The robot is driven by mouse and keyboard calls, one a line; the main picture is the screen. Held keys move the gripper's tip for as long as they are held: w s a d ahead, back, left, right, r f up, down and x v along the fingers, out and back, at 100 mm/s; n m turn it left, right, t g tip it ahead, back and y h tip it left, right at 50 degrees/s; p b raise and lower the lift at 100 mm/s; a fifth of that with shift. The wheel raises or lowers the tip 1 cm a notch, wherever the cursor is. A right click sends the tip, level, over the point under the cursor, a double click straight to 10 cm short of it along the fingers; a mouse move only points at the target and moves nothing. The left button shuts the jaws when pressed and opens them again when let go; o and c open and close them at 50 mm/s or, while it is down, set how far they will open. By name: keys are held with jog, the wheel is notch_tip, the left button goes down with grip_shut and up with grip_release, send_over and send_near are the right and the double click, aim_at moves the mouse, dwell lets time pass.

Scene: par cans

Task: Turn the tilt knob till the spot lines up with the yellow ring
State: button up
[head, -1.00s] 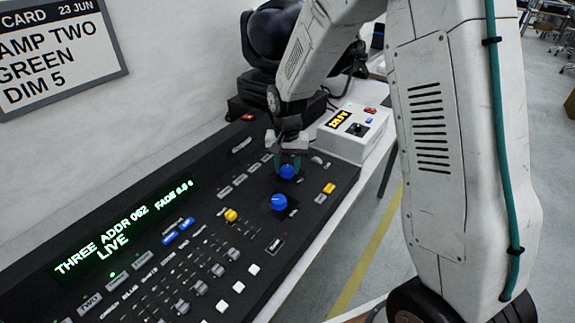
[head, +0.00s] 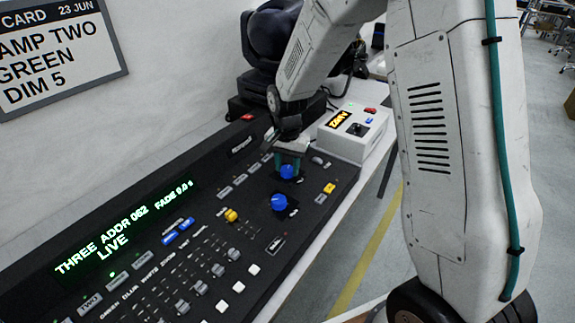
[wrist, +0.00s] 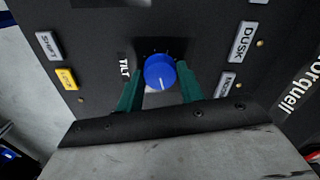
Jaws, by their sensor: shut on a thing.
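The blue tilt knob (wrist: 160,71) sits beside the white TILT label (wrist: 124,67) on the black console (head: 150,215). Its white pointer line faces the bottom of the wrist view. My gripper (wrist: 160,78) has its teal fingers on both sides of the knob, shut on it. In the head view my gripper (head: 288,163) reaches down on the far blue knob (head: 287,171), with the fingers partly covering it. A second blue knob (head: 279,202) stands nearer, free of the gripper. The spot and the yellow ring are in neither view.
A white box (head: 352,134) with a lit orange display stands behind the console. A dark lamp-like body (head: 270,35) is at the back. Faders and yellow, blue and white buttons surround the knobs. A sign (head: 60,52) hangs on the wall.

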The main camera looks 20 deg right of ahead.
aim_at(287, 168)
jog(key=o, duration=1)
notch_tip(287, 168, up, 8)
jog(key=shift+f, duration=0.1)
